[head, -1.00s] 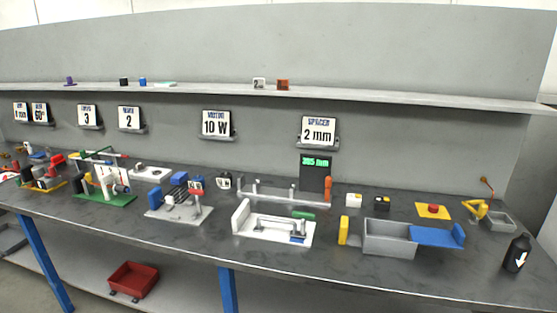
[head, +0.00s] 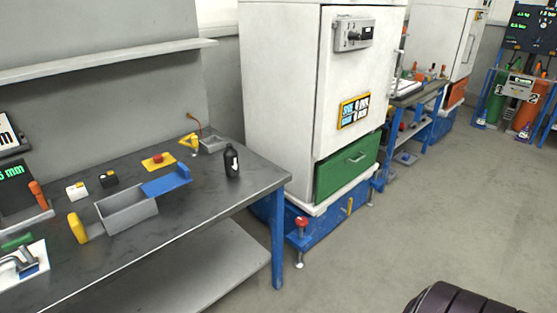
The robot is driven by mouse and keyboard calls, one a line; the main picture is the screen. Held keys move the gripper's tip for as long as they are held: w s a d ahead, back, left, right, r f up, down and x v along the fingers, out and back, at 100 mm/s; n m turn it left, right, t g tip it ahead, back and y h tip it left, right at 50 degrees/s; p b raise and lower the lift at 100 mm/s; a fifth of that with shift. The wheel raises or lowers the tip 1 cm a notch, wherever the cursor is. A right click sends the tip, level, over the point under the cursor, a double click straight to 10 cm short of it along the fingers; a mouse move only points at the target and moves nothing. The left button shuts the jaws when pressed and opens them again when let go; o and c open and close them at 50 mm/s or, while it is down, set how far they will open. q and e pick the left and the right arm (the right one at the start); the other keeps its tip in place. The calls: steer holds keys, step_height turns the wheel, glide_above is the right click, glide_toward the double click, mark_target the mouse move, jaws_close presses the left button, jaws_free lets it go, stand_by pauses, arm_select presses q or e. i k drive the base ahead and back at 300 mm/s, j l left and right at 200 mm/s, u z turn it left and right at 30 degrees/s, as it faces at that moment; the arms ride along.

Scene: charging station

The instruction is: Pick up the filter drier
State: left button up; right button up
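A black bottle-shaped canister (head: 231,163) with a narrow neck and a white mark on its side stands upright on the grey workbench (head: 262,180), near its right end. Its arrow mark and shape fit a filter drier, but I cannot read a name on it. Neither of my grippers shows in the head view.
A grey bin (head: 128,213) with a blue chute (head: 167,184) stands left of the canister. A white cabinet (head: 335,90) with a green drawer (head: 346,168) stands right of the bench. Another bench (head: 415,92) and charging station (head: 515,90) lie beyond. The floor (head: 400,235) at right is open.

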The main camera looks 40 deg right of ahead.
mark_target(231, 155)
steer(key=z, duration=1.05)
steer(key=i+l+u, duration=0.1)
steer(key=u, duration=0.3)
steer(key=i+l+u, duration=0.1)
steer(key=u, duration=0.3)
steer(key=l+u, duration=0.4)
steer(key=i+l+u, duration=0.1)
steer(key=u, duration=0.25)
